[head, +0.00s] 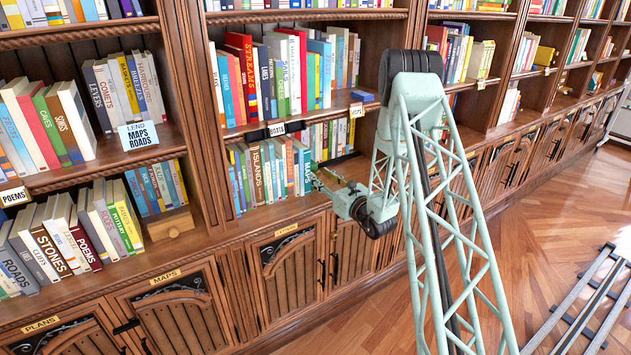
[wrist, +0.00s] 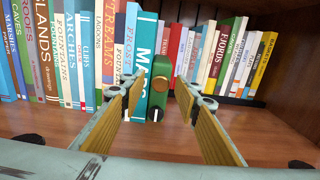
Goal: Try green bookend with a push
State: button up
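The green bookend (wrist: 159,86) stands upright on the shelf in the wrist view. It has a round brown spot and a pale mark low on its front. It is beside the blue-green MAPS book (wrist: 138,70). My gripper (wrist: 160,100) is open and empty, its two fingers pointing into the shelf. The bookend shows between the fingertips; I cannot tell whether they touch it. In the head view my gripper (head: 329,184) reaches into the lower shelf next to the MAPS book, and the bookend is hard to make out there.
A packed row of books (wrist: 65,55) stands left of the bookend. Another row, with FJORDS (wrist: 222,55), stands to the right and farther back. The shelf board (wrist: 250,140) in front is mostly clear. The cabinet's side wall (wrist: 298,70) bounds the right.

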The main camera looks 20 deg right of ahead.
jog(key=s+b, duration=0.1)
jog(key=s, duration=0.6)
jog(key=shift+s+d, duration=0.2)
jog(key=shift+d, duration=0.25)
dwell(0.7)
